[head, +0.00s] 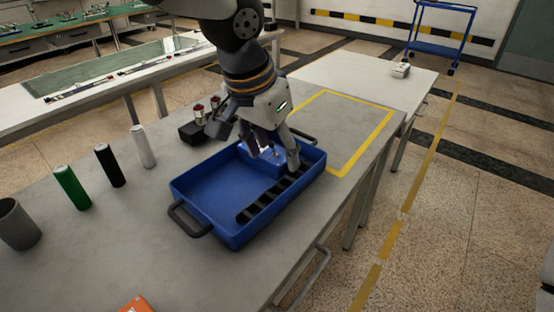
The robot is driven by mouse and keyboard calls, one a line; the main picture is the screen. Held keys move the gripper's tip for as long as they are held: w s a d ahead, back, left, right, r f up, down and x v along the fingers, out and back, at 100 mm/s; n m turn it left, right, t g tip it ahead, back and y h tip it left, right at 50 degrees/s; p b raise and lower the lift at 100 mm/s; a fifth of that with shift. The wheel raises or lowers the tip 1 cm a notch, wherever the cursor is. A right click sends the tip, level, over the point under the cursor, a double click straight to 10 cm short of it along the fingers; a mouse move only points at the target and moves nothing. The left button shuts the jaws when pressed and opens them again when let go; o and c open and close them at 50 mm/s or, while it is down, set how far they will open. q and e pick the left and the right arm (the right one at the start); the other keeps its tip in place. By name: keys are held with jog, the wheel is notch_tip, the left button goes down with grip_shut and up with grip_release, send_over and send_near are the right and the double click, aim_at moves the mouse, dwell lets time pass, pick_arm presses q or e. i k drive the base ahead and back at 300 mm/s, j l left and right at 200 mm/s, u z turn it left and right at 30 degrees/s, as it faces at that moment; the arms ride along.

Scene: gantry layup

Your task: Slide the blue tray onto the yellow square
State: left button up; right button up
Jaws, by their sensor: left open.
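The blue tray (213,188) lies on the grey table. It has a black handle at its near-left end and another at its far-right end, and a black slotted strip along its right side. The yellow square (383,117) is an outline on the table beyond the tray's far-right end. The tray's far-right corner is close to the outline; the arm hides part of the gap. My left gripper (272,157) is open, pointing down at the tray's far end. Whether its fingers touch the tray I cannot tell. My right gripper is not in view.
White (143,147), black (110,166) and green (73,187) cylinders and a grey cup (18,225) stand along the table's left side. A black holder (192,132) with red-topped items is behind the tray. An orange object (137,304) lies at the near edge.

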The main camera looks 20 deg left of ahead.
aim_at(214, 190)
jog(key=k+l, duration=0.25)
jog(key=k, duration=0.2)
jog(key=k+l, duration=0.2)
jog(key=k, duration=0.3)
